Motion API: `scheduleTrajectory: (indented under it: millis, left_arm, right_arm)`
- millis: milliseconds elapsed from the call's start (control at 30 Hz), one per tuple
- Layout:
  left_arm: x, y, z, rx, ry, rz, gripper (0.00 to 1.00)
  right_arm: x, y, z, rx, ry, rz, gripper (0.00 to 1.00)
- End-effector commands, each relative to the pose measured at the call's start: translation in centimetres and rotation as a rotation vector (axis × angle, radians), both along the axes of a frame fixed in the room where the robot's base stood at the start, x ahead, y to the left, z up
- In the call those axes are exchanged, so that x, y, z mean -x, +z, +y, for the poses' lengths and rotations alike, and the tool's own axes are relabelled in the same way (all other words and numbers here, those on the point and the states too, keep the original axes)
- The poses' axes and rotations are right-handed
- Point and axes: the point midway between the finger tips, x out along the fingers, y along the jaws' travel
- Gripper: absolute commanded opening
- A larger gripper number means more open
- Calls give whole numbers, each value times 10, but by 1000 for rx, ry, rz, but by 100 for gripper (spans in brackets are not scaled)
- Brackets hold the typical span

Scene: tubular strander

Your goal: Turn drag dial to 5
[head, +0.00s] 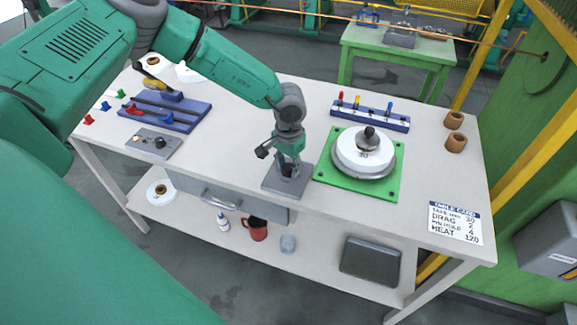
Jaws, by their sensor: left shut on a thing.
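My left gripper (288,167) points down onto a small grey base plate (272,186) near the front edge of the worktable. It is shut on what seems to be the drag dial on this plate. The fingers hide most of the dial, so its pointer and scale cannot be read. A dark part sticks out to the left beside the gripper. A white table card (455,221) at the right carries a DRAG line; its figures are too small to read surely. My right gripper is not in view.
Right of the gripper, a green plate (326,177) bears a white disc stack (352,160) with a dark knob. Behind it is a blue peg rack (370,118). At left are a blue slotted block (190,118) and a grey knob panel (153,143). Brown cups (456,142) stand far right.

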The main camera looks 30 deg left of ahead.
Motion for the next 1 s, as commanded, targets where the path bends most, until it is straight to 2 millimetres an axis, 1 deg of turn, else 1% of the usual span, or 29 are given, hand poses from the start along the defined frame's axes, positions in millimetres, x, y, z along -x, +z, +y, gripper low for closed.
scheduleTrajectory:
  millis: [33,467,500,533,567,867,967,1000]
  left_arm:
    - [-5,2,1,1,-5,-14,2]
    - [-6,3,1,2,-14,-16,2]
    - [-6,3,1,2,-14,-16,34]
    - [-6,3,1,2,-14,-16,44]
    - [-6,3,1,2,-14,-15,51]
    - [-1,3,0,2,-15,-9,51]
    - [-1,9,0,1,-15,-9,51]
    - [-1,13,0,1,-14,-9,51]
  right_arm:
    - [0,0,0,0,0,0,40]
    - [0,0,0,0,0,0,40]
    - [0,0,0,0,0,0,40]
    - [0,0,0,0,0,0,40]
    - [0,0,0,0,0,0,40]
    - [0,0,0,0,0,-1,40]
    - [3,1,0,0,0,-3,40]
    - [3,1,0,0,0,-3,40]
